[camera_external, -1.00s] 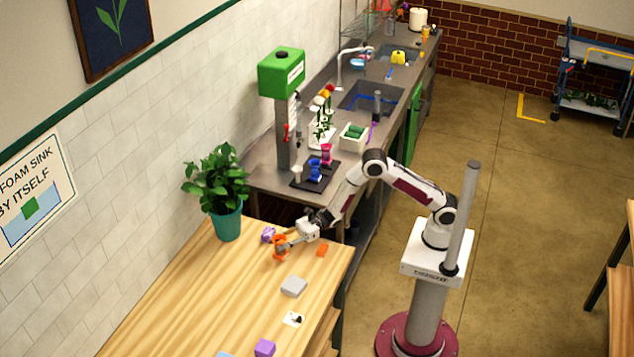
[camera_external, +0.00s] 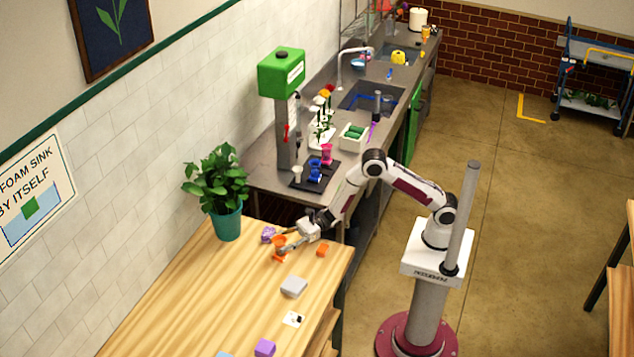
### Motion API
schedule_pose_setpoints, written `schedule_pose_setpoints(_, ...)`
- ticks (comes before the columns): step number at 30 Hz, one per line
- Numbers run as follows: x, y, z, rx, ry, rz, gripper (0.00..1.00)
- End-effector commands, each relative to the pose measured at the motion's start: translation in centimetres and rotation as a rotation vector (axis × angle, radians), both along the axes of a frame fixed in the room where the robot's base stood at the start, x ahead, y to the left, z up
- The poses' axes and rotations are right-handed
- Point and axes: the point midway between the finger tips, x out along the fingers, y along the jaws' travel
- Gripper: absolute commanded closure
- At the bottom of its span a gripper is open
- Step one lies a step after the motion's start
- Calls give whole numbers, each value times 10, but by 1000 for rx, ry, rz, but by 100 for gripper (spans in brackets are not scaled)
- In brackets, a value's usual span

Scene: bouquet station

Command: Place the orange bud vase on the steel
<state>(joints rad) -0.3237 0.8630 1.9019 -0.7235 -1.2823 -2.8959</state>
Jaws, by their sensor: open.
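The orange bud vase (camera_external: 279,250) stands on the wooden table near its far end. My gripper (camera_external: 286,246) is open at the vase, reaching in from the right. The fingers overlap the vase in this view, and I cannot tell whether they touch it. The steel counter (camera_external: 262,177) lies beyond the wooden table, with a dark mat (camera_external: 298,186) on it that holds white, blue and pink vases.
A purple object (camera_external: 268,234) is just left of the vase and an orange block (camera_external: 322,250) to its right. A potted plant (camera_external: 228,222) stands at the table's back left. A green-topped dispenser (camera_external: 282,72) rises from the counter.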

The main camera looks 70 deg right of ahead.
Motion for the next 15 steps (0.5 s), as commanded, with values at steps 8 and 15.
schedule_pose_setpoints(8,-12,-22,0,1,2,-3,54)
schedule_pose_setpoints(15,-26,-49,0,0,1,-2,54)
